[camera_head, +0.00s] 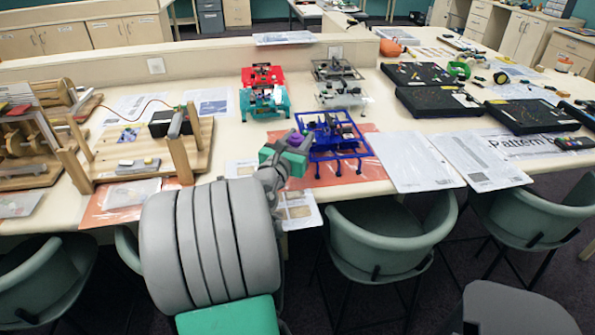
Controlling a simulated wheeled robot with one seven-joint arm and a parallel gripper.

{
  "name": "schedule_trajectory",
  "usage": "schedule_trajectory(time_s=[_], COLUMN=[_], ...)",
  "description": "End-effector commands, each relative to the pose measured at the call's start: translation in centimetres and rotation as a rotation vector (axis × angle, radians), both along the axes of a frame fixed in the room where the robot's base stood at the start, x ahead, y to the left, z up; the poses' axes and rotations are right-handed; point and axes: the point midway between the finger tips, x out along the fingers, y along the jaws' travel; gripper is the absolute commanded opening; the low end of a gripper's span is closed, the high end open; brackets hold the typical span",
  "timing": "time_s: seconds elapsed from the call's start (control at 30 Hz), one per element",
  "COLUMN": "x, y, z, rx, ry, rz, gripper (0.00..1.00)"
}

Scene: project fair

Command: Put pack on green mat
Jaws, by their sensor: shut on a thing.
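My gripper (288,153) is over the front part of the table, just left of a blue frame. I cannot tell whether the pack touches the table. I cannot make out a green mat in this view.
The blue frame (338,143) stands on an orange sheet close to the gripper's right. Teal (265,101) and red (262,74) frames stand behind. A wooden rig (138,150) is at left, black panels (440,102) at right. Green chairs (380,238) line the front edge.

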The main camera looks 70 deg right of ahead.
Motion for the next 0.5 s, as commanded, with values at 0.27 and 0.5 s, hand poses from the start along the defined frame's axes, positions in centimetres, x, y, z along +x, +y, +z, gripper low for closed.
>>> schedule_trajectory(time_s=[0.27,0.5], x=[2.1,2.7], y=[-2.1,-2.7], z=[-4.1,-7.5], rx=[0.000,0.000], ry=[-0.002,0.000], rz=[0.000,0.000], gripper=[0.00,0.00])
